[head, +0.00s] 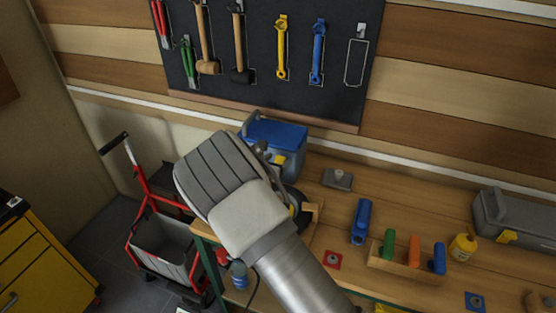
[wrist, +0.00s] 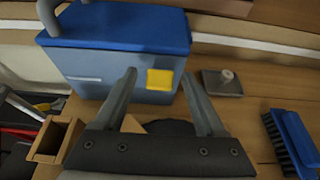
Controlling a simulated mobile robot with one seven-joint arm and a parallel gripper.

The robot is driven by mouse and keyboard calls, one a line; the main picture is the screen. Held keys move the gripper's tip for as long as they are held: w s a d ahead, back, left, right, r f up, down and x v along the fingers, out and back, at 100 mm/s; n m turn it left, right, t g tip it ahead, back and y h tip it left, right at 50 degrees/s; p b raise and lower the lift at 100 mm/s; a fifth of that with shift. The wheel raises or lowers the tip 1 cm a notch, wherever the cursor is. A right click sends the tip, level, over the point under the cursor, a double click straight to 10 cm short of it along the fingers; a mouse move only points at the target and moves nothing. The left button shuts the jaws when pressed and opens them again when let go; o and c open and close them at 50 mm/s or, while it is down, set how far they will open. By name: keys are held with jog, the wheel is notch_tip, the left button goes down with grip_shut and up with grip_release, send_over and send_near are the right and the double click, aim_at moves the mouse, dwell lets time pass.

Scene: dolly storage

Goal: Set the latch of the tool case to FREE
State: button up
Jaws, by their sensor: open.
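A grey case with a blue lid (head: 276,133) and a light handle stands at the back left of the bench. It fills the upper left of the wrist view (wrist: 120,30). A yellow latch (wrist: 160,79) is on its front face, towards the right; its marking is too small to read. My gripper (wrist: 158,76) is open and empty, its fingertips pointing at the front face around the latch. I cannot tell whether they touch it. In the head view my arm hides most of the gripper. A dark grey case (head: 520,218) with a yellow latch (head: 506,237) stands at the right.
A grey plate with a knob (head: 337,179) and a blue brush (head: 361,222) lie right of the blue-lidded case. A small wooden box (wrist: 55,138) is left of my gripper. A tool board (head: 265,60) hangs behind.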

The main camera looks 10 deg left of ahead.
grip_shut()
jog(key=shift+s+f+b, duration=0.15)
jog(key=shift+f+b, duration=0.35)
jog(key=shift+b, duration=0.75)
jog(key=t+b, duration=0.1)
jog(key=b, duration=0.1)
jog(key=t+b, duration=0.1)
jog(key=b, duration=0.2)
jog(key=shift+s+f, duration=0.35)
jog(key=shift+f, duration=0.05)
jog(key=shift+s+t+b, duration=0.1)
jog(key=shift+t+b, duration=0.3)
jog(key=shift+b, duration=0.4)
jog(key=shift+h, duration=0.3)
jog(key=shift+r, duration=0.15)
